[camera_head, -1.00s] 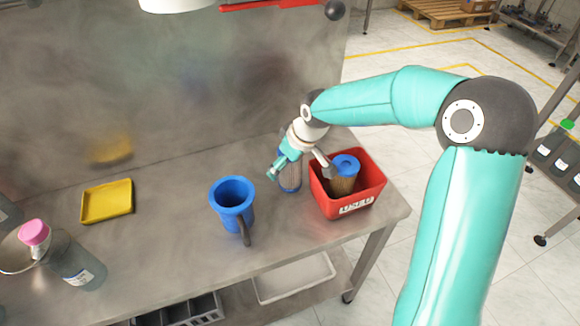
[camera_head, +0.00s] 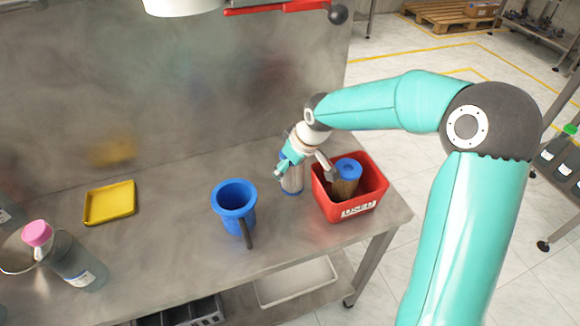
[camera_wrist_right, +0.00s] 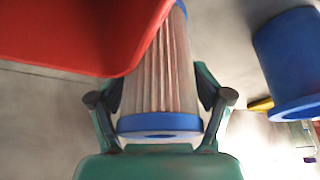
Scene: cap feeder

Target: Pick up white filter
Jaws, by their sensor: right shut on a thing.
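The white filter (camera_head: 292,181), a pleated cylinder with blue ends, stands on the metal table just left of the red bin, partly hidden by my right gripper. In the right wrist view the white filter (camera_wrist_right: 163,75) lies between both fingers, its blue end cap (camera_wrist_right: 160,123) close to the palm. My right gripper (camera_head: 303,163) is shut on it; its fingers (camera_wrist_right: 161,95) touch both sides. I cannot tell whether the filter's base is clear of the table. My left gripper is not in view.
The red bin (camera_head: 357,209) holds a brownish filter with a blue top (camera_head: 347,169), close to my right gripper. A blue filter housing (camera_head: 235,203) stands to the left. A yellow tray (camera_head: 109,203) and a pink-capped bottle (camera_head: 75,262) are farther left. Table between them is clear.

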